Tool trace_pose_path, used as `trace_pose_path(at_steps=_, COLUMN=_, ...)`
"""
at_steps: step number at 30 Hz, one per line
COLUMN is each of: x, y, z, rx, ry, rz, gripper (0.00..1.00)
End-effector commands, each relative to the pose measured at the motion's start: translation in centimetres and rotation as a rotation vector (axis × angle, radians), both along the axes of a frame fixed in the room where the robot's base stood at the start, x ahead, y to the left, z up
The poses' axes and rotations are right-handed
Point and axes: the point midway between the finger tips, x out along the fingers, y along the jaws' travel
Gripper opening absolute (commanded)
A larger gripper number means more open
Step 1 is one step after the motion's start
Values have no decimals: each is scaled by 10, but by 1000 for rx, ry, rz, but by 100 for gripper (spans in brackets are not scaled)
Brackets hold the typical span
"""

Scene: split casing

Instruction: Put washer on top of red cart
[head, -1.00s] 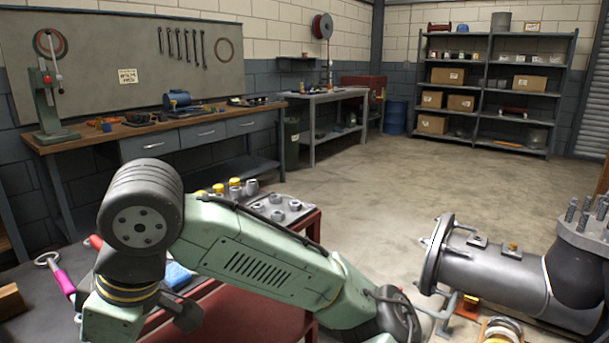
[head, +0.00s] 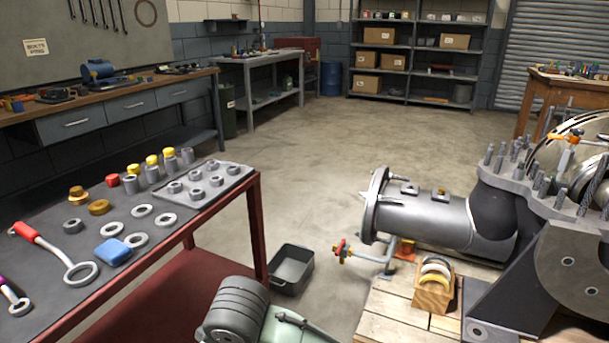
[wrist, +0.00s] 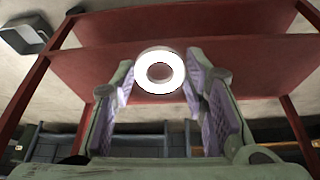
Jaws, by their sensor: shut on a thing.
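My gripper (wrist: 160,88) shows in the wrist view, its two pads closed on a pale round washer (wrist: 141,72). The washer sits at the fingertips with its hole facing the camera. The red cart (head: 257,222) stands at the left of the head view, with a dark grey top. In the wrist view, red cart panels (wrist: 225,65) and legs fill the background beyond the washer. The gap between washer and cart is hard to judge. The gripper is out of the head view; only part of my arm shows at its bottom edge.
On the cart top are several loose washers (head: 137,240), a blue block (head: 113,252), a red-handled ring tool (head: 55,252) and a tray of grey fittings (head: 209,187). A grey bin (head: 291,269) stands beside the cart. A large pipe casing (head: 425,212) is at right.

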Motion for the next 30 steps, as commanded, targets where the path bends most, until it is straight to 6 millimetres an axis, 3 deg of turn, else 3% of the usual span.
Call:
trace_pose_path(at_steps=1, x=8, y=-12, z=-18, rx=5, ry=10, rz=-72, gripper=6)
trace_pose_path(at_steps=18, x=117, y=-129, z=-203, rx=-2, ry=3, rz=-784, gripper=6)
trace_pose_path(at_steps=27, x=156, y=-169, z=-269, rx=-2, ry=2, rz=-1039, gripper=6)
trace_pose_path(at_steps=29, x=162, y=-176, z=-280, rx=-3, ry=2, rz=-1078, gripper=6)
trace_pose_path(at_steps=30, x=165, y=-174, z=-276, rx=0, ry=-2, rz=-1078, gripper=6)
